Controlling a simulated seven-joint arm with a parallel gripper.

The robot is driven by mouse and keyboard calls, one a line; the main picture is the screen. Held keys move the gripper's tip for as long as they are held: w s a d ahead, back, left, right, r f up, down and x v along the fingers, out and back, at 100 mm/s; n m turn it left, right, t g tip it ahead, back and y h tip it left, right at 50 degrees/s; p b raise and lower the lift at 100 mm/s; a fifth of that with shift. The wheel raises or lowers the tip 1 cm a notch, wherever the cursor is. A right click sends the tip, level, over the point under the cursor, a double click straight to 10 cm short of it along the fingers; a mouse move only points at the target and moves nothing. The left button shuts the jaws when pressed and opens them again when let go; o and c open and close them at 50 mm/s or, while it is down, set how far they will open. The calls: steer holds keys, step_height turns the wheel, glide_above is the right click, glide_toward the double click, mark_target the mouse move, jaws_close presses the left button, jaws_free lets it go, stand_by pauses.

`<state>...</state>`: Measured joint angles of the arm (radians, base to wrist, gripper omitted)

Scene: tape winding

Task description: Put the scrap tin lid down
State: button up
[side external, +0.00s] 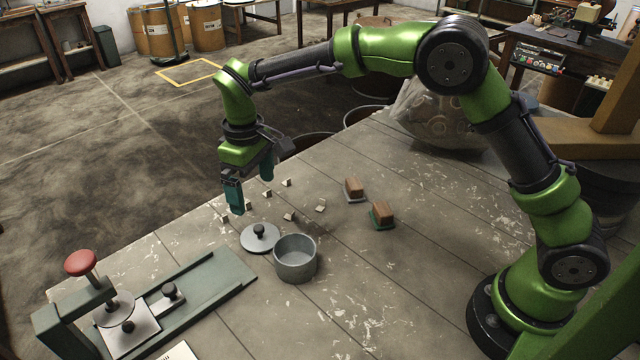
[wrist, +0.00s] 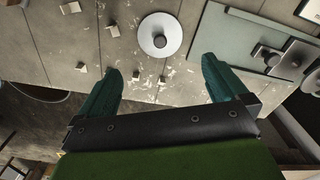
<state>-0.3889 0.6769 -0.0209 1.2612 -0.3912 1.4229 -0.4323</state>
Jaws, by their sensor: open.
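The scrap tin lid (side external: 260,238), a grey disc with a dark knob, lies flat on the table just left of the scrap tin. It also shows in the wrist view (wrist: 160,36), ahead of my fingers. The scrap tin (side external: 295,259) is a round grey pot, open at the top, with nothing visible inside from here. My gripper (side external: 252,188) is open and empty, above the table and behind the lid in the side view.
Several small pale blocks (side external: 321,205) lie scattered behind the lid. Two brown-topped blocks (side external: 354,187) stand further right. A green press with a red knob (side external: 81,263) and a long base occupies the front left. A lumpy clear bag (side external: 440,115) sits at the back. The table front centre is clear.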

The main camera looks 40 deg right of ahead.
steer(key=s+d+r+m+t+y, duration=0.2)
steer(key=s+d+r+m+t, duration=0.2)
steer(key=s+d+r, duration=0.8)
steer(key=s+d+m+t, duration=0.1)
steer(key=s+d+m, duration=0.1)
steer(key=s, duration=0.4)
steer(key=s+d+m+t, duration=0.1)
steer(key=s+m+t, duration=0.1)
steer(key=s, duration=0.4)
steer(key=shift+s+d+m, duration=0.15)
steer(key=shift+d+m, duration=0.15)
steer(key=shift+d, duration=0.05)
